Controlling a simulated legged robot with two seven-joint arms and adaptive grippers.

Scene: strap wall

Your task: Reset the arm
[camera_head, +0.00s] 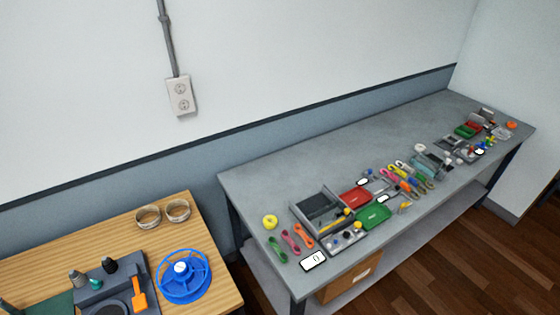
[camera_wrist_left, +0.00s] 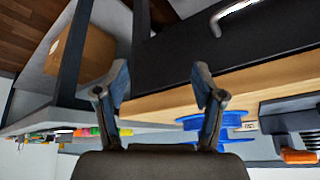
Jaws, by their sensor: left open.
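My left gripper (camera_wrist_left: 161,88) shows in the left wrist view with its two fingers spread apart. It is open, and nothing is seen between the fingertips. Behind it are the edge of the wooden table (camera_wrist_left: 170,100) and the blue spoked wheel (camera_wrist_left: 215,121). Neither of my arms shows in the head view, and my right gripper is in no view.
In the head view, the wooden table (camera_head: 60,240) carries the blue wheel (camera_head: 184,277), two rings and a dark fixture (camera_head: 108,285). A grey bench (camera_head: 270,180) holds trays, straps and small items, with clear space at its back. A cardboard box (camera_head: 345,279) sits underneath.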

